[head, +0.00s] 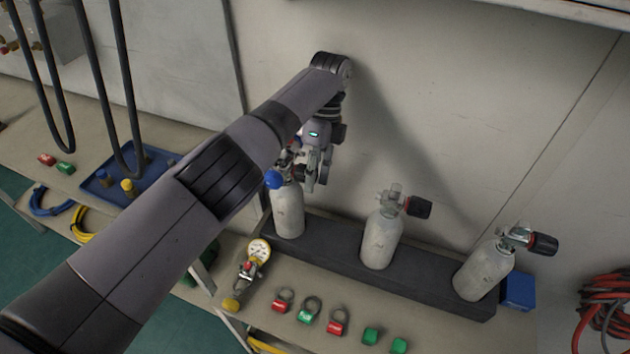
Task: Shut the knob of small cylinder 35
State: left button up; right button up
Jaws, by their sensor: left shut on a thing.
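Three small grey cylinders stand upright in a row: a left one (287,211), a middle one (381,240) and a right one (484,273). No number on them is readable, so I cannot tell which is 35. The middle one has a black knob (418,207) on its right side, and the right one has a similar black knob (543,244). My left gripper (312,183) points down at the right side of the left cylinder's valve and is shut on its knob, which the fingers hide. A blue cap (273,179) shows on that valve's left. My right gripper is out of view.
The cylinders stand in a dark rack (335,256) against the wall. In front lie a gauge (258,249) and several red and green tags (337,325). A blue tray (105,188) is at left, red hose (606,305) at right.

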pick_arm(q)
jog(key=shift+a+f, duration=0.1)
dwell(0.3)
jog(key=o, duration=1.2)
jog(key=shift+r, duration=5.1)
